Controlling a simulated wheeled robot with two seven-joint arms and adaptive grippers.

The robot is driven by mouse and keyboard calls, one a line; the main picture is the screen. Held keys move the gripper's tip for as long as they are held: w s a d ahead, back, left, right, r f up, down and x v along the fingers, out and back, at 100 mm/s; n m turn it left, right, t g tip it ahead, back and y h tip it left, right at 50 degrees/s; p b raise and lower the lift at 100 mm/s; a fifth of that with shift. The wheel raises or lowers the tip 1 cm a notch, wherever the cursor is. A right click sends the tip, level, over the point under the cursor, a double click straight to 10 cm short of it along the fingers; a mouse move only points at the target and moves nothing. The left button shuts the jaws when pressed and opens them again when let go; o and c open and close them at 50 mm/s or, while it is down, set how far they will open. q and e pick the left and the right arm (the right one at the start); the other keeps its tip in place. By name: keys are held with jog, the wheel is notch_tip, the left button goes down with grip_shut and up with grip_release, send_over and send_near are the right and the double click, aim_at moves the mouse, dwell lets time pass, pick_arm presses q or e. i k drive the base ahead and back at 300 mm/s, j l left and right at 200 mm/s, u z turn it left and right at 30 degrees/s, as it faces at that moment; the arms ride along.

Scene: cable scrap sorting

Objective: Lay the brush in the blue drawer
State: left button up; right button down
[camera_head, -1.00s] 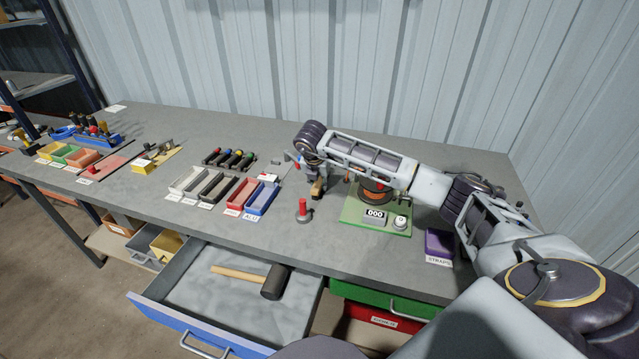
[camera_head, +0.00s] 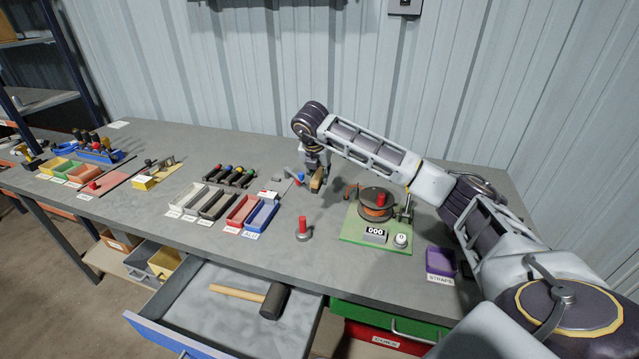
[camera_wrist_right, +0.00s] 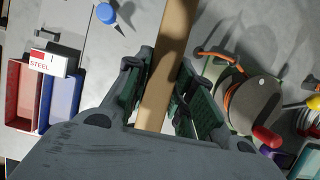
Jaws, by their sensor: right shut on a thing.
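My right gripper (camera_head: 316,176) is above the back middle of the bench, shut on the brush (camera_head: 318,180), a pale wooden piece. In the right wrist view the brush (camera_wrist_right: 168,62) runs between the green-padded fingers (camera_wrist_right: 160,88) and out of the top of the picture; its bristles are not seen. The blue drawer (camera_head: 168,338) stands pulled open below the bench's front edge, left of the gripper. A mallet with a wooden handle and dark head (camera_head: 272,302) lies in it. My left gripper is not in view.
A green board with a cable spool (camera_head: 376,203) stands right of the gripper, with a purple straps bin (camera_head: 440,262) beyond. A red-handled tool (camera_head: 303,230) stands upright in front. Red and blue bins (camera_head: 262,217) lie left. The drawer's left part has bare floor.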

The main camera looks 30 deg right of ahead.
aim_at(240, 334)
jog(key=k+j, duration=1.15)
jog(key=k, duration=0.1)
